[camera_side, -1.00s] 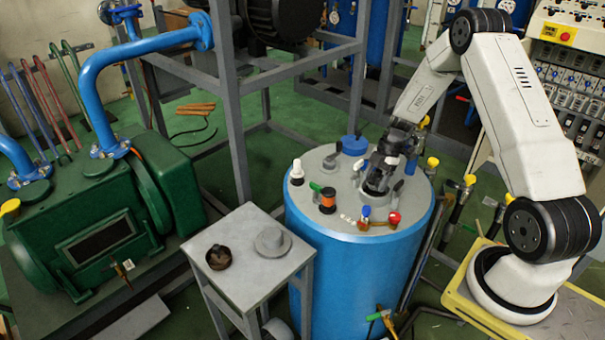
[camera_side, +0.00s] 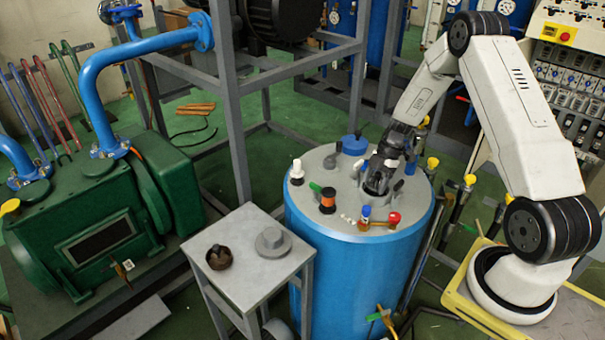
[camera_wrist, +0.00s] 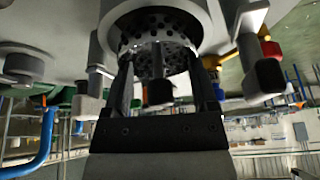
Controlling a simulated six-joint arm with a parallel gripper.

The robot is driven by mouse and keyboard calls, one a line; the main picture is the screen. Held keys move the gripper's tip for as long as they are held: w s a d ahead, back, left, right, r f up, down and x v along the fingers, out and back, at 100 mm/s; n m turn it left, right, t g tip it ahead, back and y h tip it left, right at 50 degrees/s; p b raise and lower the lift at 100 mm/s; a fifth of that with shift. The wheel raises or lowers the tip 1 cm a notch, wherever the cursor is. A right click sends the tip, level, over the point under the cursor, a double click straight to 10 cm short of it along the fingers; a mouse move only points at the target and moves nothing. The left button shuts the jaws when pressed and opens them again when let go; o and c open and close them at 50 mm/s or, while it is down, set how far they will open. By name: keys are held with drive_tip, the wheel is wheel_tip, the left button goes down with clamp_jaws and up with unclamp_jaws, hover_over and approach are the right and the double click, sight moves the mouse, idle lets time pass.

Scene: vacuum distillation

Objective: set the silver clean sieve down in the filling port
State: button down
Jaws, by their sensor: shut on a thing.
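My gripper (camera_side: 377,187) is over the top of the blue vessel, pointing down. In the wrist view its two dark fingers (camera_wrist: 165,95) are shut on the silver sieve (camera_wrist: 160,58), a perforated metal cup with a dark knob (camera_wrist: 160,92) between the fingers. The sieve is at the round mouth of the filling port (camera_wrist: 150,12), with part of its perforated wall still showing. I cannot tell how deep it sits. In the side view the gripper hides the sieve and most of the port.
The blue vessel's lid (camera_side: 325,216) carries a blue cap (camera_side: 354,145), a white-topped fitting (camera_side: 297,172), an orange-black fitting (camera_side: 328,200) and a red-handled valve (camera_side: 393,219) around the gripper. A grey cart (camera_side: 250,285) holds a dark brown bowl-like part (camera_side: 219,257) and a grey flanged piece (camera_side: 272,241).

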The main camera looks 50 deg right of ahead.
sight(376, 174)
drive_tip(key=shift+f, duration=0.5)
idle(1.1)
unclamp_jaws()
drive_tip(key=shift+r, duration=0.1)
idle(0.3)
drive_tip(key=shift+r, duration=3.45)
drive_tip(key=shift+a, duration=0.1)
